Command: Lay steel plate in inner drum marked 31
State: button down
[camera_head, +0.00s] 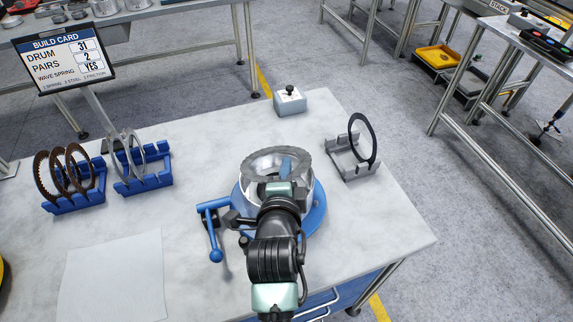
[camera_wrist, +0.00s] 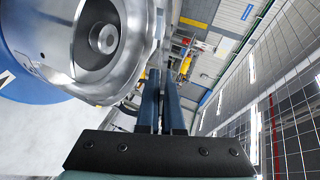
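The drum (camera_head: 305,190), a shiny metal cup, stands on a round blue base (camera_head: 318,215) in the middle of the table. In the wrist view the drum (camera_wrist: 60,35) fills the upper left, with its hub showing inside a scalloped metal rim. My gripper (camera_head: 285,165) is over the drum's mouth. In the wrist view my two gripper fingers (camera_wrist: 162,85) are close together, beside the rim. I cannot tell whether a thin plate is between them or whether one lies on the rim. Steel plates (camera_head: 137,152) stand upright in a blue rack (camera_head: 145,183).
Brown friction rings (camera_head: 55,172) stand in another blue rack (camera_head: 75,202) at the left. A dark ring (camera_head: 372,140) stands in a grey rack (camera_head: 358,172) right of the drum. A blue lever (camera_head: 213,235) is beside the base. A build card (camera_head: 65,60) reads drum 31.

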jog(key=shift+f+b, duration=2.35)
jog(key=shift+f, duration=0.4)
jog(key=c, duration=1)
grip_release()
jog(key=shift+f, duration=0.15)
jog(key=shift+s+a+f+b, duration=0.1)
jog(key=shift+s+f+b, duration=0.1)
jog(key=shift+f+b, duration=0.4)
jog(key=p+v, duration=0.2)
jog(key=v, duration=0.4)
jog(key=shift+r, duration=0.1)
jog(key=r+p, duration=0.2)
jog(key=r, duration=0.1)
jog(key=s+r+p, duration=0.1)
jog(key=r+p, duration=0.1)
jog(key=r, duration=0.1)
jog(key=r+p, duration=0.3)
jog(key=shift+s+d, duration=0.3)
jog(key=shift+d, duration=0.1)
